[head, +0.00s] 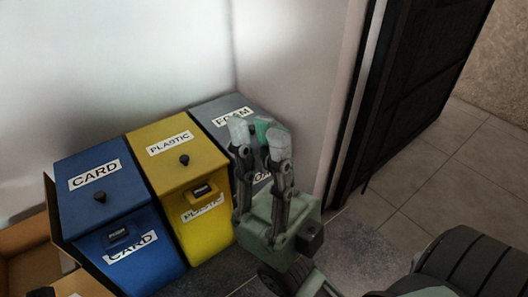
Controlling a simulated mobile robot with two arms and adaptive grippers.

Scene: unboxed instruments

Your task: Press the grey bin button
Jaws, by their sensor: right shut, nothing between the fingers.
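The grey bin (211,111) stands third in a row of bins against the white wall, with a "FOAM" label on its lid. My right gripper (258,136) is in front of this bin, its fingers pointing up and covering much of the lid and front. The gripper is shut and empty. The button of the grey bin is hidden behind the fingers, so I cannot tell whether they touch it. My left gripper is not in view.
The yellow "PLASTIC" bin (163,178) with a black knob (184,160) stands left of the grey bin. The blue "CARD" bin (75,212) is further left, beside a cardboard box (22,238). A dark door (412,80) is at right, with clear tiled floor (440,180) by it.

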